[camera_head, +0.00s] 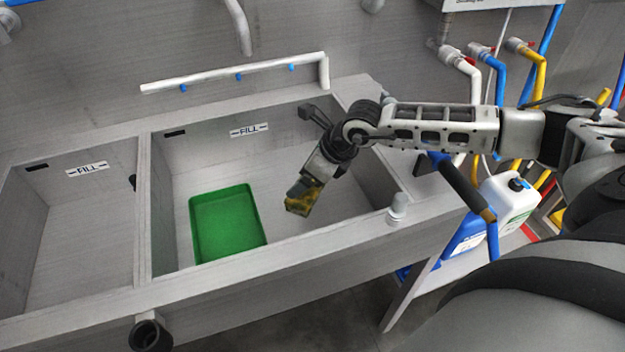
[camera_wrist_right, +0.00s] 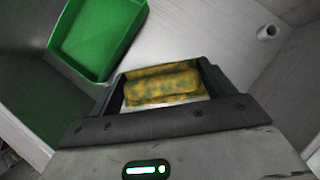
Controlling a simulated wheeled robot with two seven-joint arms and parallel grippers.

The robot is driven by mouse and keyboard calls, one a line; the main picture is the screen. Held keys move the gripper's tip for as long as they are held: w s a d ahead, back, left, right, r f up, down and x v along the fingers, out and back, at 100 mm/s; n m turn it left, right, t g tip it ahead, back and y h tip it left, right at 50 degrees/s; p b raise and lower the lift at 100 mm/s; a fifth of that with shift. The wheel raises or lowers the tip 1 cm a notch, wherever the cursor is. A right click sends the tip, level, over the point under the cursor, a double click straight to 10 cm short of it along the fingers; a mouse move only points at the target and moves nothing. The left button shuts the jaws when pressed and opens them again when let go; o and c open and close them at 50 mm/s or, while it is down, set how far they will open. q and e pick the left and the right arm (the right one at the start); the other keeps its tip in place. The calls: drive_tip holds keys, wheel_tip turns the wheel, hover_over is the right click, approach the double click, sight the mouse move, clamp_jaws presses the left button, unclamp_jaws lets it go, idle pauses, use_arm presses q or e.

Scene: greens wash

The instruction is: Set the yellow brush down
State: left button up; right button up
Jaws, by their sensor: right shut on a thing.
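The yellow brush (camera_head: 301,196) is held in my right gripper (camera_head: 308,188), low inside the right basin of the sink. In the right wrist view the yellow, dark-speckled brush (camera_wrist_right: 163,84) lies between the two dark fingers of the right gripper (camera_wrist_right: 163,90), which are shut on it. I cannot tell whether the brush touches the basin floor. My left gripper is not in view.
A green tray (camera_head: 228,223) lies on the basin floor left of the brush, and also shows in the right wrist view (camera_wrist_right: 97,35). Basin walls and a divider (camera_head: 144,205) surround the space. Bare floor (camera_head: 272,190) lies between tray and brush.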

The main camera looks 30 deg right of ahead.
drive_tip(key=d+f, duration=0.1)
drive_tip(key=w+d+f, duration=0.1)
drive_tip(key=shift+f, duration=0.3)
drive_tip(key=shift+d+f+p, duration=0.15)
drive_tip(key=shift+f+p, duration=0.1)
drive_tip(key=shift+f, duration=0.7)
drive_tip(key=shift+d+f+p, duration=0.15)
drive_tip(key=shift+f+p, duration=0.05)
drive_tip(key=shift+f, duration=0.7)
drive_tip(key=shift+f, duration=0.15)
drive_tip(key=o, duration=1)
drive_tip(key=shift+c, duration=0.2)
drive_tip(key=b+v, duration=0.1)
drive_tip(key=v, duration=1.1)
drive_tip(key=shift+r, duration=0.25)
drive_tip(key=shift+a, duration=0.1)
